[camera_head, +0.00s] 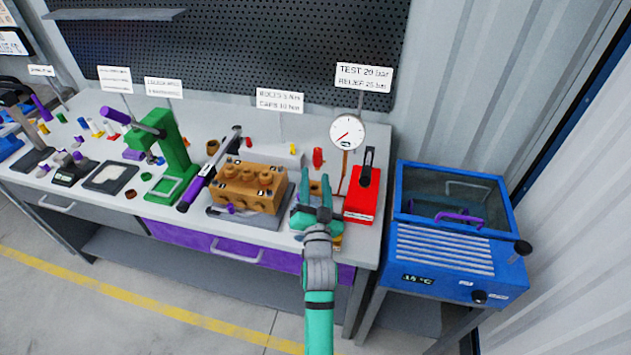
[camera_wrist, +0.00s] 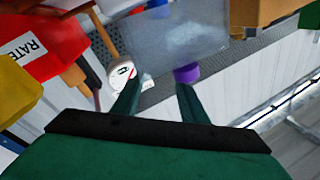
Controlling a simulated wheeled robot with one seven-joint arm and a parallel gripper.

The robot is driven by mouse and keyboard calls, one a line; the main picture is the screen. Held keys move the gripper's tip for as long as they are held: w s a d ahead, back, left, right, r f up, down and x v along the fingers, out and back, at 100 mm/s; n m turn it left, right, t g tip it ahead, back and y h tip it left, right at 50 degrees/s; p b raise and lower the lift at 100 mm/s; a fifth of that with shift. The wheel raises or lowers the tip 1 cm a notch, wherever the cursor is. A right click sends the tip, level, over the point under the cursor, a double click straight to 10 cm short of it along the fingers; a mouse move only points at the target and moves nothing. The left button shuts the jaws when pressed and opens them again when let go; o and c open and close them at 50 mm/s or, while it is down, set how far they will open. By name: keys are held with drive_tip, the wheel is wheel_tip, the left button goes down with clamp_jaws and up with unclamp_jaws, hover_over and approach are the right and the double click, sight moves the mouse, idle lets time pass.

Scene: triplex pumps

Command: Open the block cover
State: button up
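My gripper (camera_head: 314,187) is over the right end of the workbench, between a tan block with several round bores (camera_head: 250,188) and a red box. In the wrist view my gripper (camera_wrist: 160,82) has its two dark green fingers apart, with nothing clearly held between them. A greyish, see-through panel (camera_wrist: 165,40) lies beyond the fingertips; it may be the block cover, but I cannot tell for sure. A purple knob (camera_wrist: 187,73) shows at the right fingertip; I cannot tell whether they touch. In the head view my gripper hides most of what is beneath it.
The red box (camera_head: 362,200) with a black handle and a round gauge (camera_head: 348,132) stand close by my gripper. A blue oven-like unit (camera_head: 455,240) with a glass lid is at the right. A green press (camera_head: 175,150) and a purple-and-black tool (camera_head: 205,175) are to the left.

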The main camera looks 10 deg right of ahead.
drive_tip(key=s+f, duration=0.1)
drive_tip(key=s, duration=0.9)
drive_tip(key=shift+s+a+f, duration=0.2)
drive_tip(key=shift+a+f, duration=0.15)
drive_tip(key=shift+a, duration=0.1)
drive_tip(key=shift+s+d, duration=0.15)
drive_tip(key=shift+s, duration=0.05)
drive_tip(key=shift+a, duration=0.25)
drive_tip(key=s+a+f+n+g, duration=0.1)
drive_tip(key=s+a+f+n, duration=0.1)
drive_tip(key=s+f, duration=0.6)
drive_tip(key=s+a+f+n+g, duration=0.15)
drive_tip(key=s+f, duration=0.25)
drive_tip(key=s, duration=0.8)
drive_tip(key=s+a+n+g+y, duration=0.1)
drive_tip(key=s+a+n+g, duration=0.1)
drive_tip(key=s, duration=1.6)
drive_tip(key=shift+s+a+r+n+y, duration=0.15)
drive_tip(key=shift+a+r+n+y, duration=0.2)
drive_tip(key=shift+n, duration=0.2)
drive_tip(key=shift+c, duration=0.6)
drive_tip(key=shift+c, duration=0.5)
